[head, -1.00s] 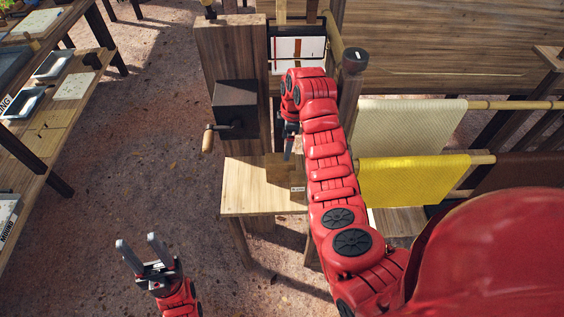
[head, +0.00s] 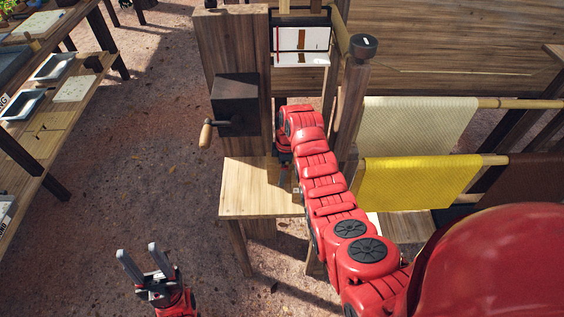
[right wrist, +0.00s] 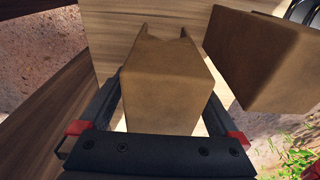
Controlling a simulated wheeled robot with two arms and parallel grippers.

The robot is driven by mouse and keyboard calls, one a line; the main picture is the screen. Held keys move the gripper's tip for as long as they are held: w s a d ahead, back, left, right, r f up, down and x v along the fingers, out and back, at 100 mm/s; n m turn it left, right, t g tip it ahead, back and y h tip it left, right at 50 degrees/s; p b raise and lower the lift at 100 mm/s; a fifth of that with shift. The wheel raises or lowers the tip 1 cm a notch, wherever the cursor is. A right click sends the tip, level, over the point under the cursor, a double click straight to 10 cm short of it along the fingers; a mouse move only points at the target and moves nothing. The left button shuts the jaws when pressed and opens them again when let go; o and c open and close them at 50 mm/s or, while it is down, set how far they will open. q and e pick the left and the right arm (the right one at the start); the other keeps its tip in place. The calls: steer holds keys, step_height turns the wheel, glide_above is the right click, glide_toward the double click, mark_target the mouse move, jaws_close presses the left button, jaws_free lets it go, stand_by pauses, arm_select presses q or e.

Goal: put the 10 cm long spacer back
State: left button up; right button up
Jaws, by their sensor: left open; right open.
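In the right wrist view, a brown block-shaped spacer (right wrist: 168,62) with a notched far end lies between the open fingers of my right gripper (right wrist: 163,102). A second brown block (right wrist: 262,58) stands just to the right of these fingers. I cannot read a length on either block, so which is the 10 cm spacer is unclear. In the head view my right gripper (head: 284,180) is low over the small wooden table (head: 245,190), and my arm hides the blocks there. My left gripper (head: 139,256) is open and empty over the floor at lower left.
A wooden post with a dark crank box (head: 236,103) rises behind the small table. A cream sheet (head: 415,125) and a yellow sheet (head: 415,183) hang on bars at the right. A side table (head: 50,125) with trays stands at the left. Floor between is clear.

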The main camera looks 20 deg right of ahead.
steer(key=shift+f, duration=0.65)
jaws_close()
